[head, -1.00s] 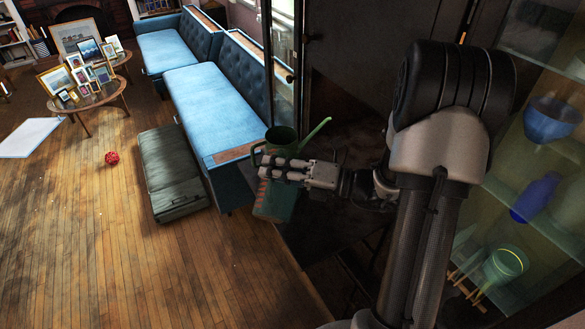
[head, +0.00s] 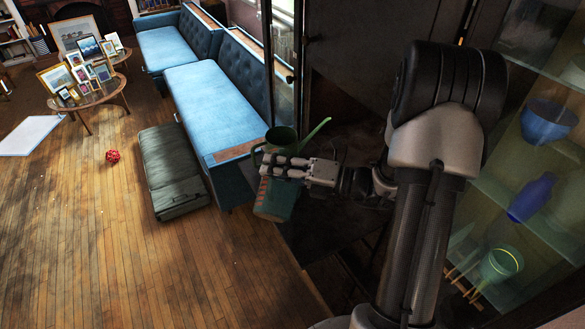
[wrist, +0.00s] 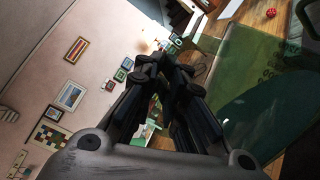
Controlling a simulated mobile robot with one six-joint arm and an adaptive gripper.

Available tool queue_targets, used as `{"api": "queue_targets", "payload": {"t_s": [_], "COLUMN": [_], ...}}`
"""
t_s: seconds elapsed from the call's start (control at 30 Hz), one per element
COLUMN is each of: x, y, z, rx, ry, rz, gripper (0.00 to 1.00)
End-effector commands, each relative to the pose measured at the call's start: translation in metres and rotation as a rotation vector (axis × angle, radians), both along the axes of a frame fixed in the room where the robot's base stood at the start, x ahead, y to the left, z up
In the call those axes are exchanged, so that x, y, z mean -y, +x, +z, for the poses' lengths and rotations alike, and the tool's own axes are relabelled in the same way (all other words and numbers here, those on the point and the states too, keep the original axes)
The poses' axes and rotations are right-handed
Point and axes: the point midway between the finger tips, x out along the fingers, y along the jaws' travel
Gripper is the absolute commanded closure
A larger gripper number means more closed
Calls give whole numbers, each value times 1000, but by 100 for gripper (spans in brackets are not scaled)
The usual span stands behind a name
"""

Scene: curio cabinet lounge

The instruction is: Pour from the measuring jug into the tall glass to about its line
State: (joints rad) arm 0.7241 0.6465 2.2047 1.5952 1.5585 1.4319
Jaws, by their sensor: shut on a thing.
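The measuring jug (head: 275,203) is green, with a long spout pointing up to the right and red marks on its side. My gripper (head: 270,166) is shut on the jug near its handle side and holds it about upright, in front of the blue sofa's near end. In the wrist view the jug (wrist: 250,90) fills much of the right side, beside my gripper (wrist: 172,80). The tall glass (head: 501,265) is greenish with a yellow line near its rim. It stands at the lower right in the glass cabinet, well apart from the jug. The jug's contents cannot be made out.
A blue bowl (head: 548,122) and a blue vase (head: 532,198) stand on glass shelves above the tall glass. A green suitcase (head: 170,172) lies on the floor by the sofa (head: 215,105). The wooden floor at left is mostly clear.

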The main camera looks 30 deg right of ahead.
Motion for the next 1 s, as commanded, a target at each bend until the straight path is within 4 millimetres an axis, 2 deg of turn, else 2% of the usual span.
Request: {"api": "queue_targets", "payload": {"t_s": [1.0], "x": [3], "y": [3], "z": [7], "rx": [-21], "ry": [23], "rz": [0], "gripper": [100]}}
